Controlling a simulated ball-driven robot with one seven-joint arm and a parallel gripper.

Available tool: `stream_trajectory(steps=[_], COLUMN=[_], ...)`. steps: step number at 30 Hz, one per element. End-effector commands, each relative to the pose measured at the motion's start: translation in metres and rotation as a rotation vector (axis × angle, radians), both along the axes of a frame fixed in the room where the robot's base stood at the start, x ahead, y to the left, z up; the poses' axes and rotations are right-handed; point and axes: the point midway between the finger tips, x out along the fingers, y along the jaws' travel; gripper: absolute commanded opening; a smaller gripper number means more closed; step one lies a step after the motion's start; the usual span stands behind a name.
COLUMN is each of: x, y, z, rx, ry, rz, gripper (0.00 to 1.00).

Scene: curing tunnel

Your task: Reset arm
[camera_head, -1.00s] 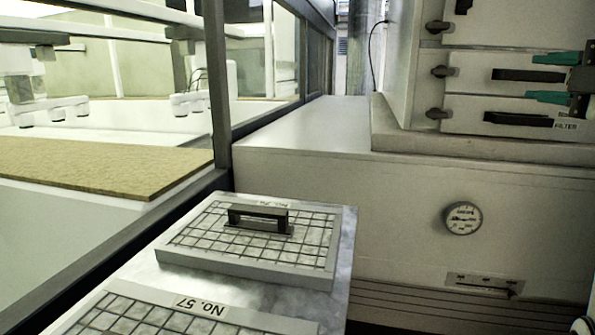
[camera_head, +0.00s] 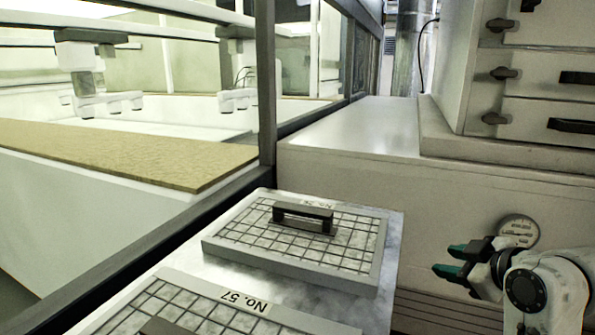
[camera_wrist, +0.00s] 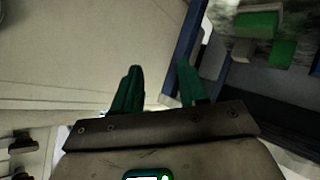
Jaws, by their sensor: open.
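My gripper (camera_head: 452,262) is at the lower right of the head view, in front of the cabinet's front face and right of the gridded plates. Its green-tipped fingers point left and stand apart with nothing between them. In the wrist view, the two green fingers (camera_wrist: 156,88) are also spread and empty. My arm partly hides the round gauge (camera_head: 518,229).
A gridded plate with a dark handle (camera_head: 303,215) lies on the metal tray (camera_head: 392,235). Another plate marked No. 57 (camera_head: 245,302) is nearer. A glazed enclosure with a tan board (camera_head: 120,152) is left. Drawers (camera_head: 550,60) stand upper right.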

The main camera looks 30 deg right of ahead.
Motion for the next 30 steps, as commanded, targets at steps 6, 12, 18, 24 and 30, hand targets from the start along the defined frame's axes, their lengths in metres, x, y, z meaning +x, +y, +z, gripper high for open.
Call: stream_trajectory(steps=[6, 12, 18, 24, 30], x=[-0.017, -0.075, -0.157, -0.206, -0.214], y=[0.087, 0.154, 0.193, 0.201, 0.201], z=[-0.13, -0.227, -0.295, -0.321, -0.324], rx=[0.274, 0.409, 0.431, 0.402, 0.396], ry=[0.242, 0.496, 0.736, 0.847, 0.862], rz=[-0.051, -0.144, -0.265, -0.342, -0.359], gripper=[0.43, 0.43, 0.43, 0.43, 0.43])
